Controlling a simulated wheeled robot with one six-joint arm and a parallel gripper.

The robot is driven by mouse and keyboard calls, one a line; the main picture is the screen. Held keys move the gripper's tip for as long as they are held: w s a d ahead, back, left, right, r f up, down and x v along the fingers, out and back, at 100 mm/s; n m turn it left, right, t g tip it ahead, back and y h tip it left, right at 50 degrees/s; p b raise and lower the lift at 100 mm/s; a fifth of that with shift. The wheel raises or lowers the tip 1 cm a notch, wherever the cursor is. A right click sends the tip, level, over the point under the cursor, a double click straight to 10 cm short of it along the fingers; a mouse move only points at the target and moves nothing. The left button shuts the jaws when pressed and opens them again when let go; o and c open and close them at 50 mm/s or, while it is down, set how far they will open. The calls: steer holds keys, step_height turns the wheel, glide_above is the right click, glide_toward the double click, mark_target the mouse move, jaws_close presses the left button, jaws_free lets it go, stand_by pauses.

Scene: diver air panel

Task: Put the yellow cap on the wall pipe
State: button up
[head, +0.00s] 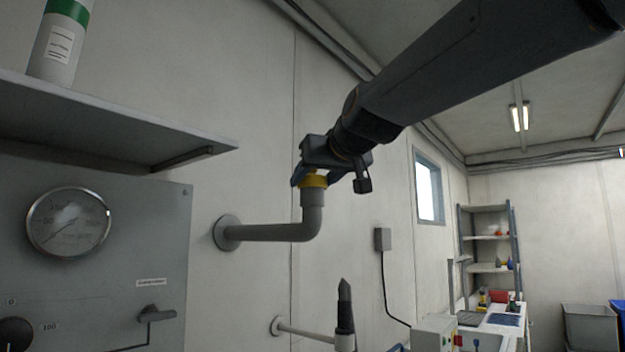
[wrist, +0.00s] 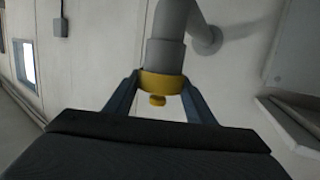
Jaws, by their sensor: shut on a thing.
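The wall pipe (head: 270,232) is grey. It comes out of the wall from a round flange and bends upward to an open collar end. The yellow cap (head: 314,181) sits at the top of that upturned end, in line with it. My gripper (head: 315,180) is above the pipe end, pointing down, with its fingers on both sides of the cap. In the wrist view the yellow cap (wrist: 161,84) is between the two blue-grey fingers and meets the pipe's collar (wrist: 165,56). How far the cap is seated over the pipe cannot be told.
A gauge panel (head: 120,265) with a lever and knob is at left, under a shelf (head: 100,125) holding a cylinder. A dark-tipped upright rod (head: 344,310) and a second wall pipe (head: 300,332) are below. A wall box (head: 383,239) is to the right.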

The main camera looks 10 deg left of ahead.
steer(key=shift+f+b, duration=0.5)
steer(key=shift+f, duration=0.15)
steer(key=o, duration=1.1)
steer(key=b+v, duration=0.2)
steer(key=v, duration=0.5)
steer(key=shift+s+d+b, duration=0.25)
steer(key=shift+b, duration=0.05)
